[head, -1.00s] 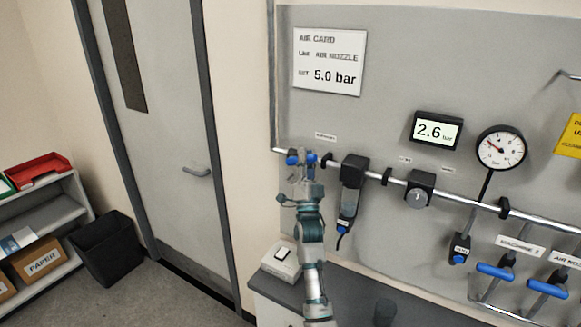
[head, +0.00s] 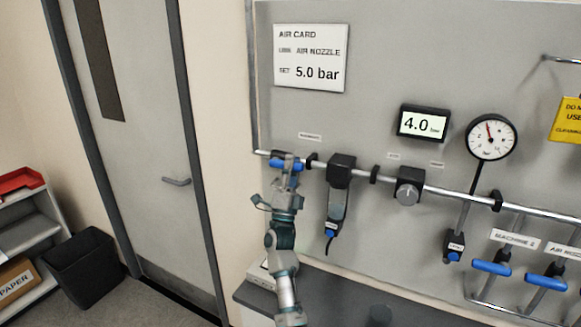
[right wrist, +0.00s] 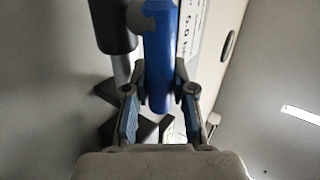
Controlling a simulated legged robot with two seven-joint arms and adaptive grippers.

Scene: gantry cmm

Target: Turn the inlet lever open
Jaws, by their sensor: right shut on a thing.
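The blue inlet lever (head: 275,163) is at the left end of the metal air pipe, under a small label on the grey panel. It lies roughly along the pipe, partly hidden by my right gripper (head: 286,171). In the right wrist view the blue lever (right wrist: 158,60) runs down between the two fingers of my right gripper (right wrist: 160,98), which is shut on it. My left gripper is not in view.
A display (head: 423,123) reads 4.0 bar, beside a round gauge (head: 491,137). A black unit (head: 340,171) and a regulator knob (head: 409,190) sit on the pipe. Blue branch levers (head: 492,268) are at the right. A dark bench top (head: 330,298) is below.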

